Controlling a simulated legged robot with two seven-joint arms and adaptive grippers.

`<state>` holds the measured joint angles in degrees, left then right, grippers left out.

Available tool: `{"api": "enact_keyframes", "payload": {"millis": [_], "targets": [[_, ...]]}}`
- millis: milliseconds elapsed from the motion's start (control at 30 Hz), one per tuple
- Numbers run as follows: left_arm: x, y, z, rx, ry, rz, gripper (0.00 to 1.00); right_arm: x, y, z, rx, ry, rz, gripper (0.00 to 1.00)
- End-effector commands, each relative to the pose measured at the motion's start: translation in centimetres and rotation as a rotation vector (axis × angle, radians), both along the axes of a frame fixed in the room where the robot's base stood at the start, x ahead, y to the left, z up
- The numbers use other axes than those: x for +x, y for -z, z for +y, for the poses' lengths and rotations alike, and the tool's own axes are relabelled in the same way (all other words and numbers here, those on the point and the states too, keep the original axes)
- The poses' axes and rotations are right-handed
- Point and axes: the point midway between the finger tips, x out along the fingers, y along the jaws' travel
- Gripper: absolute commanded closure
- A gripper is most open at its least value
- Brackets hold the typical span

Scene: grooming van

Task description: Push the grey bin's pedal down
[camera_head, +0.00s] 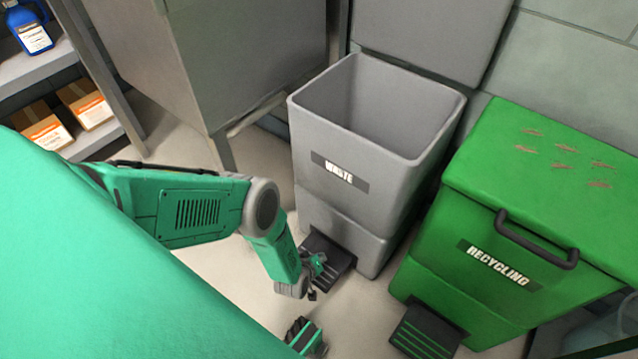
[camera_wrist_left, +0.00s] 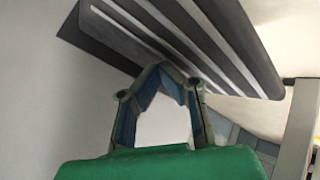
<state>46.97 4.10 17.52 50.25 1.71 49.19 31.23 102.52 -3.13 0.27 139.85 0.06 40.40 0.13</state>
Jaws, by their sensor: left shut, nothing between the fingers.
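The grey bin (camera_head: 340,205), labelled WASTE, stands upright on the floor at the centre of the head view. Its lid (camera_head: 430,35) is raised behind the open top, and the part of the inside that shows looks empty. Its black ridged pedal (camera_head: 335,252) juts from the base at the front. My left gripper (camera_head: 315,268) is shut and empty, with its fingers at the pedal. In the left wrist view the fingertips (camera_wrist_left: 162,70) meet at the edge of the striped pedal (camera_wrist_left: 190,40). I cannot tell whether they press on it.
A green recycling bin (camera_head: 480,230) with its lid shut stands to the right, with its own black pedal (camera_head: 427,332). A grey cabinet (camera_head: 220,60) stands behind on the left. Shelves (camera_head: 80,145) with boxes are at far left. Pale floor (camera_head: 365,315) is clear between the pedals.

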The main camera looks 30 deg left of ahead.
Motion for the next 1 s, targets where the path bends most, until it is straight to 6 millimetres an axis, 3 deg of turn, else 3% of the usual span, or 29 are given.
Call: {"api": "enact_keyframes", "payload": {"millis": [133,567,1000], "targets": [[0.1,-1.0,0.1,0.001,-0.001,-0.002,1.0,0.0,-0.8,0.0,0.0,0.0,0.0,0.46],[0.1,-1.3,0.1,0.001,-0.001,-0.003,1.0,0.0,-1.0,0.0,0.0,0.0,0.0,0.46],[0.2,-5.6,0.1,0.002,-0.001,-0.004,1.0,0.0,-4.6,0.0,0.0,0.0,0.0,0.46]]}}
